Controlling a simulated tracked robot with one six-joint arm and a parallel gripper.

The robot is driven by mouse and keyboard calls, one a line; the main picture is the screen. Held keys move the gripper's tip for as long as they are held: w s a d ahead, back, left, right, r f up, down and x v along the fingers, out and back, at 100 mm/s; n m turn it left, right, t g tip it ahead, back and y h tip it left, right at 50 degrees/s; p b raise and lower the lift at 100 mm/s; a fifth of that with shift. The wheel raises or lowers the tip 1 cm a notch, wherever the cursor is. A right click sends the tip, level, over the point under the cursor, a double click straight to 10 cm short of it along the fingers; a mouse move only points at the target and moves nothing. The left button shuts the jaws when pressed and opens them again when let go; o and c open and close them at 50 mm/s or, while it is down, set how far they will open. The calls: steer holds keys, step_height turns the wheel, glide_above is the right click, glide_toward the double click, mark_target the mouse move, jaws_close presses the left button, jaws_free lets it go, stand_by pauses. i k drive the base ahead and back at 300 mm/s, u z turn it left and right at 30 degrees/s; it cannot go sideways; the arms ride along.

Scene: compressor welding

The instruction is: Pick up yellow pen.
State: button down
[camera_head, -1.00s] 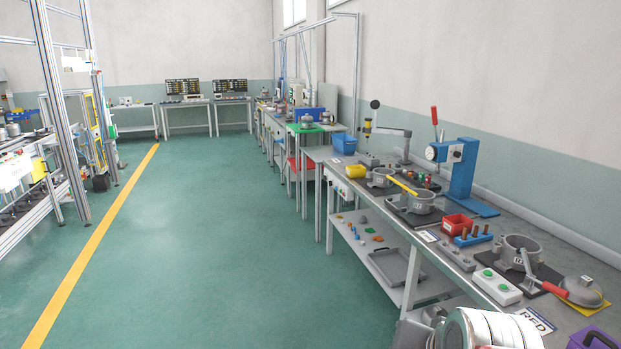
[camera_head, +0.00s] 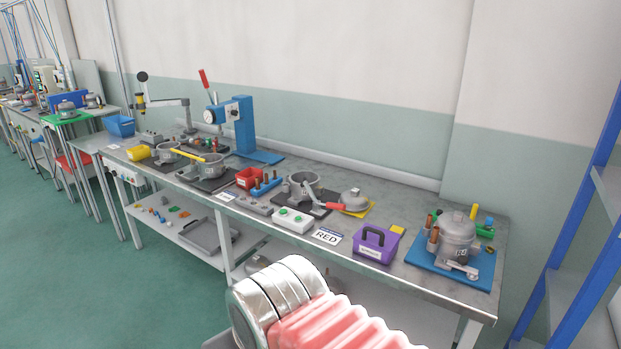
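I cannot make out for certain which yellow item is the pen. A small upright yellow cylinder (camera_head: 474,211) stands at the right end of the workbench, behind the grey compressor (camera_head: 457,238) on its blue mat. A longer yellow bar (camera_head: 187,155) lies by the two open grey housings farther left on the bench. My gripper is not in view. Only a silver and red ribbed part of my arm shows at the bottom middle, in front of the bench.
The grey workbench (camera_head: 408,272) runs across the view. A blue rack (camera_head: 570,240) stands at the right. Green floor is free at the lower left.

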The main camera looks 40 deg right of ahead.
mark_target(475, 207)
steer(key=z, duration=2.05)
steer(key=i, duration=0.75)
steer(key=z, duration=0.35)
